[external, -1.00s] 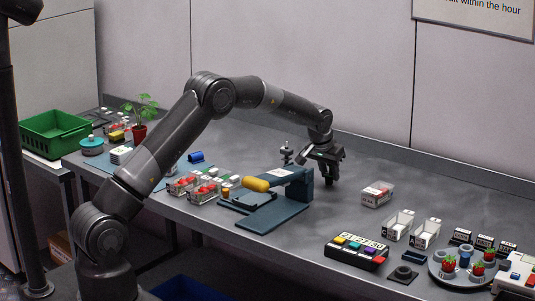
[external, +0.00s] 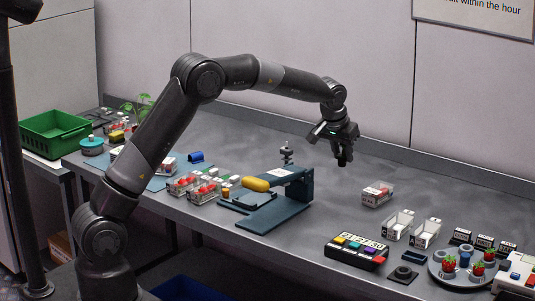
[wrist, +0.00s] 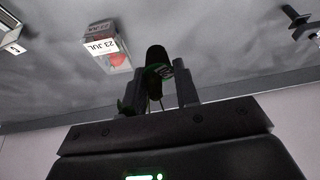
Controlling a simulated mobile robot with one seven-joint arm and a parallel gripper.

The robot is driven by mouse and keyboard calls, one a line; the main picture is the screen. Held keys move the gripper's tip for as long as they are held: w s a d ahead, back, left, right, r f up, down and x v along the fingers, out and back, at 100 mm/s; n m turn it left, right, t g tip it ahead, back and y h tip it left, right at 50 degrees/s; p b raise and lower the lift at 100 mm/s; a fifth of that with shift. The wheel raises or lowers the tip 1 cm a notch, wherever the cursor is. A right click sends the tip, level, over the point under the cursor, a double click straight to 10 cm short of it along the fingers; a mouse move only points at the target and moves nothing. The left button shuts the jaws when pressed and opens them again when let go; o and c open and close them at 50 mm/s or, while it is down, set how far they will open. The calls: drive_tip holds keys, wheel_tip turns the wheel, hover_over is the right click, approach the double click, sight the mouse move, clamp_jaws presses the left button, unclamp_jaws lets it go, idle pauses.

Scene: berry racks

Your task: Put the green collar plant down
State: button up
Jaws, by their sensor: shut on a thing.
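My gripper (external: 343,148) is raised above the back middle of the table, pointing down. It is shut on a small dark pot-like thing with a green collar, which I take as the green collar plant (wrist: 155,58). In the wrist view it stands between the two fingers (wrist: 160,85), with a green ring and thin stems at its lower part in the picture. In the external view only its dark end shows under the fingers, clear of the table. Its leaves are mostly hidden by the fingers and shadow.
A round tray (external: 437,272) with strawberries is at right. The table under my gripper is clear.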

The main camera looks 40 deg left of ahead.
drive_tip(key=shift+s+d+r, duration=0.2)
drive_tip(key=shift+s+r, duration=0.05)
drive_tip(key=w+a+n+y, duration=0.1)
drive_tip(key=w+a+n, duration=0.1)
drive_tip(key=a, duration=1.3)
drive_tip(key=w+a+n+y, duration=0.1)
drive_tip(key=w+a+n, duration=0.1)
drive_tip(key=a, duration=1.2)
drive_tip(key=shift+n, duration=0.3)
drive_tip(key=w+a+f, duration=0.1)
drive_tip(key=a+f, duration=0.1)
drive_tip(key=a, duration=0.1)
drive_tip(key=w+a+f, duration=0.1)
drive_tip(key=a+f, duration=0.1)
drive_tip(key=a, duration=0.2)
drive_tip(key=w+a+f, duration=0.1)
drive_tip(key=a+f, duration=0.1)
drive_tip(key=a, duration=0.2)
drive_tip(key=shift+w+a+f, duration=0.15)
drive_tip(key=shift+f, duration=0.05)
drive_tip(key=shift+a+f, duration=0.25)
drive_tip(key=shift+f, duration=1.9)
drive_tip(key=shift+f, duration=0.1)
drive_tip(key=o, duration=0.9)
drive_tip(key=shift+o, duration=0.2)
